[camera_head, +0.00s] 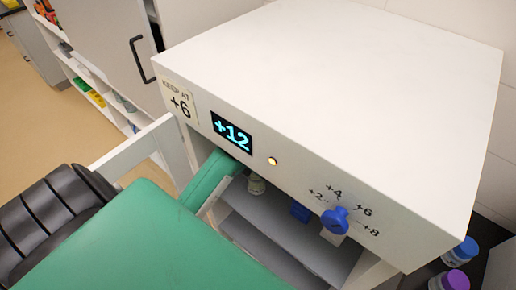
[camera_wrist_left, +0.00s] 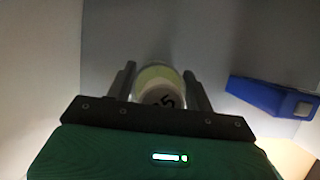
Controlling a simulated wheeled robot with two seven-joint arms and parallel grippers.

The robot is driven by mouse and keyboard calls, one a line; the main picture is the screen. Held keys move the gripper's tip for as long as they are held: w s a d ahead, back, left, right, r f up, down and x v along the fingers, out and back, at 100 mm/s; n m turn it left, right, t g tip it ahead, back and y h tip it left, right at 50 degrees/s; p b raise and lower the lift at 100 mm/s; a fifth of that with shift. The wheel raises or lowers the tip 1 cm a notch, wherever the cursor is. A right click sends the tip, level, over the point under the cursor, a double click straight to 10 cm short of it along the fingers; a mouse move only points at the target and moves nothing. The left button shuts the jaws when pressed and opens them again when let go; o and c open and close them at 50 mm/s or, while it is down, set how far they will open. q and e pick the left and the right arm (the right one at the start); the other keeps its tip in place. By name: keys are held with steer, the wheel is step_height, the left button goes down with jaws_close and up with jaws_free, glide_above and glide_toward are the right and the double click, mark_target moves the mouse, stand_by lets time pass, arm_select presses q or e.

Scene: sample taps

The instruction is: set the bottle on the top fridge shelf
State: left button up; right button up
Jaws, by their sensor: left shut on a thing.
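The bottle (camera_wrist_left: 160,86), with a pale yellow-green part and dark digits on a white face, is between the two fingers of my left gripper (camera_wrist_left: 158,74), which is shut on it. In the head view the bottle (camera_head: 256,184) shows small inside the fridge (camera_head: 330,100), just under its front panel. My green left arm reaches in through the front opening, and the fingers are hidden there. A grey fridge shelf (camera_head: 285,240) lies below the bottle; whether the bottle touches it I cannot tell. My right gripper is not in view.
A blue object (camera_wrist_left: 268,97) lies inside, right of the bottle. The fridge front has a display (camera_head: 232,134) reading +12, a "KEEP AT +6" label (camera_head: 180,103) and a blue knob (camera_head: 335,218). Blue-capped (camera_head: 461,252) and purple-capped (camera_head: 451,281) containers stand outside at right.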

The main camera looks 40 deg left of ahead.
arm_select(q)
steer(key=shift+s, duration=0.15)
steer(key=shift+f, duration=0.1)
steer(key=o, duration=1.4)
steer(key=shift+o, duration=0.2)
